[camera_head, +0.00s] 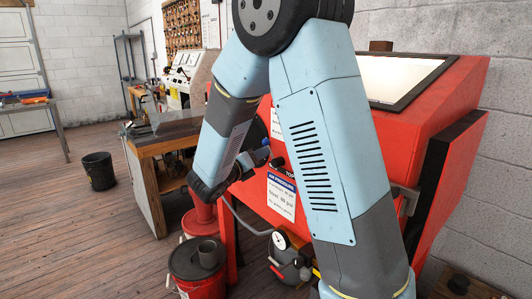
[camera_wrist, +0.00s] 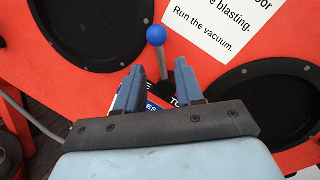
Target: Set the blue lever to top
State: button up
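The blue lever (camera_wrist: 156,36) is a blue ball on a thin grey stem, set on the red cabinet's front. In the wrist view the ball points up, slightly left, and the stem runs down to a dark pivot. My gripper (camera_wrist: 160,68) is open. Its two blue fingers stand apart on either side of the lower stem in the picture, with the ball beyond the tips; I cannot tell whether they touch it. Labels partly hidden behind the fingers show "TO".
The red cabinet (camera_head: 425,120) has dark round ports, one at right in the wrist view (camera_wrist: 265,100), and a white notice (camera_wrist: 215,22). An air pressure sign (camera_head: 281,197) hangs below my gripper. A red bucket (camera_head: 197,270), a gauge (camera_head: 279,240) and a workbench (camera_head: 150,147) stand nearby.

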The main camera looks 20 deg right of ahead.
jog(key=shift+x, duration=2.25)
jog(key=shift+c, duration=0.4)
grip_shut()
